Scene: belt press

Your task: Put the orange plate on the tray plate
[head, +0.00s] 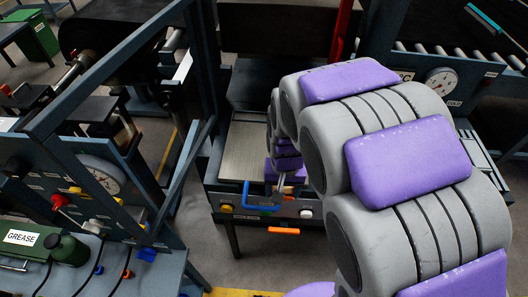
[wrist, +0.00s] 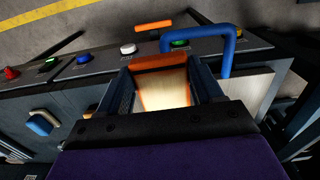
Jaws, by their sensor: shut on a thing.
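My gripper (wrist: 160,78) is shut on the orange plate (wrist: 160,62); its orange far edge and a bright, pale inner face show between the two dark fingers in the wrist view. In the head view my gripper (head: 281,184) is low over the right front part of the press bed, beside the blue handle; my arm hides part of it, and the held plate is hard to make out. The grey metal tray plate (head: 244,148) lies on the bed to the left of my gripper. Whether the held plate touches the bed I cannot tell.
The blue handle (head: 246,194) stands up at the bed's front edge, close to my gripper; it also shows in the wrist view (wrist: 228,48). A white button (wrist: 128,48) sits on the front panel. An orange bar (head: 283,230) shows beyond it. A blue frame (head: 125,70) stands at left.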

